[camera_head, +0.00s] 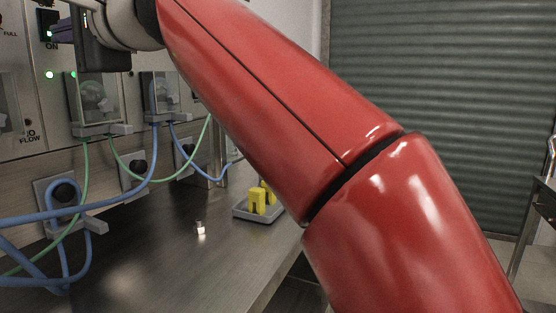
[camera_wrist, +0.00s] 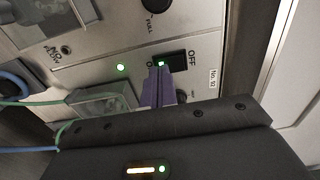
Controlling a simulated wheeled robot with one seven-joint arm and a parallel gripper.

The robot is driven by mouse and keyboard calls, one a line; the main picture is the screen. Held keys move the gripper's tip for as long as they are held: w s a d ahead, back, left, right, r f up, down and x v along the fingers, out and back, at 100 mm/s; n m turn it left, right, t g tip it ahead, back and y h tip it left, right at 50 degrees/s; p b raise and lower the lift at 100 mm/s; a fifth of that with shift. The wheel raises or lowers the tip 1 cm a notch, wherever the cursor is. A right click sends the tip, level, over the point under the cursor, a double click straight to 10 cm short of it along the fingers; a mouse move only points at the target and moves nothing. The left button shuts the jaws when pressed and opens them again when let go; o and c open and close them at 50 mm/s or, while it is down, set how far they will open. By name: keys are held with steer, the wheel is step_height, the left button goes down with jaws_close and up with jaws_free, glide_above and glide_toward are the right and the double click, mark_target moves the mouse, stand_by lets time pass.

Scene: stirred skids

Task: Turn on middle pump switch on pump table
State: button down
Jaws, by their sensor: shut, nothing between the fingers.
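A black rocker switch (camera_wrist: 172,62) with a small lit green light sits on the metal pump panel in the wrist view, with OFF lettering to its right. In the head view a switch (camera_head: 46,22) with ON printed under it shows at the top left. My gripper (camera_wrist: 159,72) has purple fingers, shut and empty, with their tips at the ON side of the switch. I cannot tell whether they touch it. In the head view my gripper (camera_head: 56,35) is beside the switch, mostly hidden by my wrist. Which pump this is cannot be read surely.
A green lamp (camera_wrist: 121,68) glows left of the switch. Clear-fronted pump heads (camera_head: 95,100) with blue and green hoses (camera_head: 150,180) line the panel.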

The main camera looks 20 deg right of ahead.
steer(key=shift+s+d, duration=0.2)
steer(key=shift+s, duration=0.05)
steer(key=shift+r, duration=0.1)
steer(key=shift+r, duration=1.35)
